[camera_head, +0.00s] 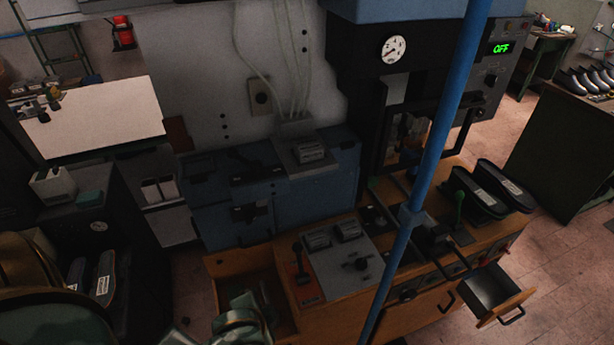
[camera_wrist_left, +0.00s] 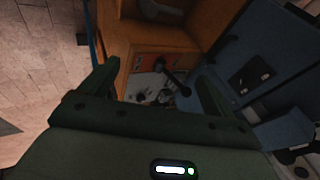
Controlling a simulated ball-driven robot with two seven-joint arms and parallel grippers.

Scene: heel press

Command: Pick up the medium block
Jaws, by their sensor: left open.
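Several small grey blocks with pale labels are in the head view. One block (camera_head: 310,151) sits on a grey plate on the blue machine. I cannot tell by size which is the medium block. My left gripper (camera_head: 247,312) is low in the head view, left of the panel and near the open wooden compartment. In the left wrist view its fingers (camera_wrist_left: 158,88) are apart with nothing between them; the panel lies beyond. My right gripper is not seen.
A black lever (camera_head: 298,255) stands on an orange plate at the panel's left. A blue pole (camera_head: 422,170) crosses in front of the bench. Two dark shoe-shaped pieces (camera_head: 485,190) lie on the bench's right. A drawer (camera_head: 497,290) stands open.

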